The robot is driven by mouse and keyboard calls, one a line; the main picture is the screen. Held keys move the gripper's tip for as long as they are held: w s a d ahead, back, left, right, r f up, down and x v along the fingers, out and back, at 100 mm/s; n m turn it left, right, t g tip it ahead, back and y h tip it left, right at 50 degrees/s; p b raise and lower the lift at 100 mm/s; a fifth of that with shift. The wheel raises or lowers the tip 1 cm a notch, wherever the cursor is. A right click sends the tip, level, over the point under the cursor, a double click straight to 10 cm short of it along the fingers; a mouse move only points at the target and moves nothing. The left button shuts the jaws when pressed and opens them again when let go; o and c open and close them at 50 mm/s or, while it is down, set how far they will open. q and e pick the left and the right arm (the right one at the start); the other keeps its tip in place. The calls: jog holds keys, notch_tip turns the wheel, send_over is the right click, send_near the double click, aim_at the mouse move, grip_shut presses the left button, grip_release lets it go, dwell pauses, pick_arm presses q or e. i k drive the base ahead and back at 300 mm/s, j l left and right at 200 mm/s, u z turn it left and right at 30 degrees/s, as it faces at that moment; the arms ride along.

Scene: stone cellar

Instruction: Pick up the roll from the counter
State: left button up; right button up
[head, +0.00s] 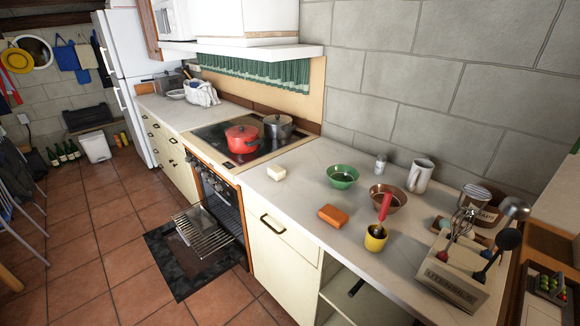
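The counter (293,209) is pale and runs along the stone wall to the right of the stove. A small orange-brown block-like thing (332,215) lies near its front edge. A small cream block (277,173) lies farther left, near the stove. I cannot tell for sure which thing is the roll; no clear roll shape shows. Neither of my grippers is in view.
A green bowl (342,176), a brown bowl (397,201) with something red in it, a yellow cup (375,239) and a white mug (419,175) stand close by. A utensil box (449,286) fills the right end. The oven door (203,232) hangs open.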

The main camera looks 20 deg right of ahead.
aim_at(277, 172)
jog(key=i+j+z, duration=0.3)
jog(key=i+z, duration=0.15)
jog(key=i+j+z, duration=0.5)
jog(key=i+j, duration=0.05)
jog(key=i, duration=0.05)
